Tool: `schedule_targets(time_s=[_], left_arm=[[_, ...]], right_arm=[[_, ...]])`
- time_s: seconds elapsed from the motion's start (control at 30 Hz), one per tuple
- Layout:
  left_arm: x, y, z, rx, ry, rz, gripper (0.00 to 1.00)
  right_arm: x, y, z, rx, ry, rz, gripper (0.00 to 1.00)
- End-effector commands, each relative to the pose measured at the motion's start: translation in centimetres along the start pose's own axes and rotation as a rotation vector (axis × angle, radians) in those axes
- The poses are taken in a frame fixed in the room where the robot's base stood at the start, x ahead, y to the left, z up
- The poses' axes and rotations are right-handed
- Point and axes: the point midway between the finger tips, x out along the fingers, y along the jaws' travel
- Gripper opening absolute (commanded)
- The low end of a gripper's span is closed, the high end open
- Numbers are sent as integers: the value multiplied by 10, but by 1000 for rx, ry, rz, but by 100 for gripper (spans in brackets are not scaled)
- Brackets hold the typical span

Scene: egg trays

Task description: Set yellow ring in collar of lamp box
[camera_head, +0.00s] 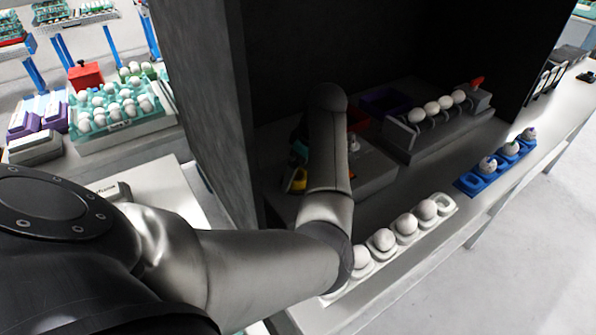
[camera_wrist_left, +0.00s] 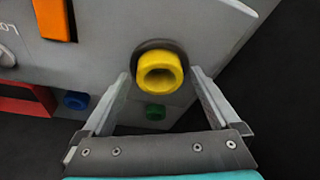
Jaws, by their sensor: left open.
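The lamp box (camera_wrist_left: 105,30) is a grey box whose face fills much of the left wrist view; its grey body also shows inside the dark cabinet in the head view (camera_head: 376,172). The yellow ring (camera_wrist_left: 160,72) sits at a dark round collar (camera_wrist_left: 150,44) on that face, with the collar's dark rim showing around its top. How deep it sits I cannot tell. My left gripper (camera_wrist_left: 160,77) is open, with one finger on each side of the ring and visible gaps to it. My right gripper is not in view.
Dark cabinet walls (camera_head: 195,80) close in on the left. Egg holders (camera_head: 440,202) line the counter's front, and a grey egg rack (camera_head: 425,148) stands behind.

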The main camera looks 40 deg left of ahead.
Motion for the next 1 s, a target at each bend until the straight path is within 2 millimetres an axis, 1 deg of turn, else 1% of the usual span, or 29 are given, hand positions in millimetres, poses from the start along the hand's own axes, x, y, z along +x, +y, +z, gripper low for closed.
schedule_targets(time_s=[0.17, 0.27, 0.37, 0.6, 0.7, 0.83, 1.0], left_arm=[[-4, 0, -1, -1, 1, 2, 96], [-16, 1, -1, 0, 0, 3, 96], [-36, 1, -1, 0, -1, 5, 96], [-88, 1, -1, 0, -1, 5, 96], [-104, 1, -1, 0, -1, 3, 96], [-118, 0, -1, 0, -1, 2, 96], [-124, 0, -1, 1, 0, 1, 96]], right_arm=[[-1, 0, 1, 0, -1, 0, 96], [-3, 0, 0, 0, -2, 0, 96], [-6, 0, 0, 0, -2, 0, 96], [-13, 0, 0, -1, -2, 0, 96], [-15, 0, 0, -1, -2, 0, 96], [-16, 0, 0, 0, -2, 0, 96], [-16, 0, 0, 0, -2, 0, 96]])
